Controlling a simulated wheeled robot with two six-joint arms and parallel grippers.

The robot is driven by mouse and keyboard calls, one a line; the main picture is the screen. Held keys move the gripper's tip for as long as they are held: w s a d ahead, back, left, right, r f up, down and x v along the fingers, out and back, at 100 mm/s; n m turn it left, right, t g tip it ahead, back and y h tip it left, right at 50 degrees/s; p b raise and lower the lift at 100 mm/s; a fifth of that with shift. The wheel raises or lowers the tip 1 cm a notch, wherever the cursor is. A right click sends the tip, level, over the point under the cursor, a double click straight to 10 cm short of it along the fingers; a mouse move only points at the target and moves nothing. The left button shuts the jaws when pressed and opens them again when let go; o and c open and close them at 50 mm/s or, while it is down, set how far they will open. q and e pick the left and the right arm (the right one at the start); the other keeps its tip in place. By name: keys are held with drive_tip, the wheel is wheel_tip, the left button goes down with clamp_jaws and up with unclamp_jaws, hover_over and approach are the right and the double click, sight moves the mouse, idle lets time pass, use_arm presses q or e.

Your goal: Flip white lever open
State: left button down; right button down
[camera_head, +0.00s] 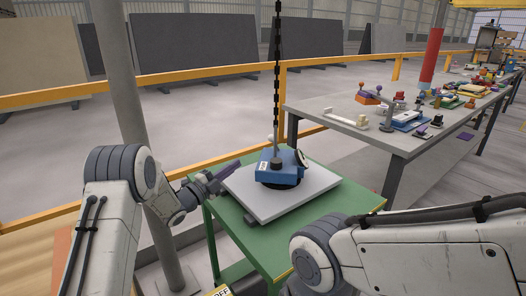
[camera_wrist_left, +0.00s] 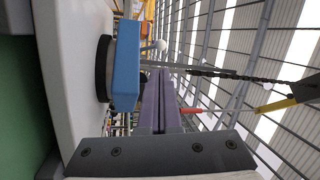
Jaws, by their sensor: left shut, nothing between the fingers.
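A blue device (camera_head: 280,170) with a round black base sits on a pale stone slab (camera_head: 310,202). In the left wrist view the blue device (camera_wrist_left: 127,62) shows a white ball-ended lever (camera_wrist_left: 158,45) beside the fingertips; whether they touch it I cannot tell. In the head view a small pale knob (camera_head: 270,138) shows at the top of the device. My left gripper (camera_head: 230,172) is left of the device, above the slab's left edge. Its purple fingers (camera_wrist_left: 160,75) are shut with nothing between them. My right arm is at the lower right; its gripper is out of view.
The slab lies on a green table (camera_head: 340,225). A black chain (camera_head: 277,60) hangs down to the device. A long grey table (camera_head: 375,138) with several tools stands behind at right. A yellow rail (camera_head: 200,75) and a grey post (camera_head: 130,80) stand behind and at left.

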sight(270, 139)
use_arm(q)
drive_tip(key=shift+d+r, duration=0.1)
drive_tip(key=p+x, duration=0.1)
drive_tip(key=x, duration=1.3)
drive_tip(key=shift+d+r+m+g, duration=0.15)
drive_tip(key=shift+r+m+g, duration=0.1)
drive_tip(key=shift+m+g, duration=0.25)
drive_tip(key=shift+s+d+r+m+g+y, duration=0.1)
drive_tip(key=shift+d+r+m+g+y, duration=0.3)
drive_tip(key=shift+m, duration=0.5)
drive_tip(key=shift+s+d+r+m+g+y+p, duration=0.1)
drive_tip(key=shift+d+r+m+g+y+p, duration=0.15)
drive_tip(key=shift+d+m+y, duration=0.25)
drive_tip(key=shift+s+d+r+m+g+y+p, duration=0.1)
drive_tip(key=shift+d+r+m+g+y+p, duration=0.25)
drive_tip(key=shift+m, duration=0.35)
drive_tip(key=shift+f, duration=0.2)
